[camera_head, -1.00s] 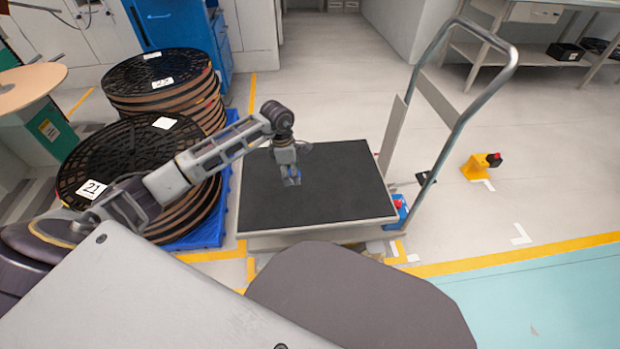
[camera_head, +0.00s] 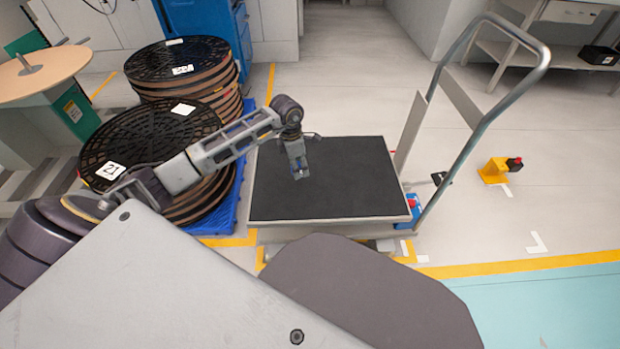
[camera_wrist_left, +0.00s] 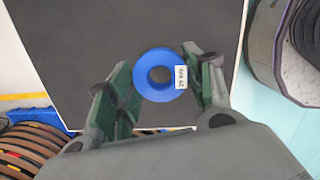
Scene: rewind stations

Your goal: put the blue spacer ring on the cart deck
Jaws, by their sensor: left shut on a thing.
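The blue spacer ring (camera_wrist_left: 152,74) has a white label and shows between my left fingers in the left wrist view. My left gripper (camera_wrist_left: 160,88) is shut on it. In the head view my left gripper (camera_head: 300,173) points down over the dark cart deck (camera_head: 350,190), left of its middle. The ring is mostly hidden by the fingers there. The deck also fills much of the wrist view (camera_wrist_left: 85,50) behind the ring. The gap between ring and deck is hard to tell. My right gripper is not in view.
The deck is otherwise bare. The cart's tall metal handle (camera_head: 465,135) rises on its right. Stacked black reels (camera_head: 150,140) stand on a blue pallet (camera_head: 228,212) to the left.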

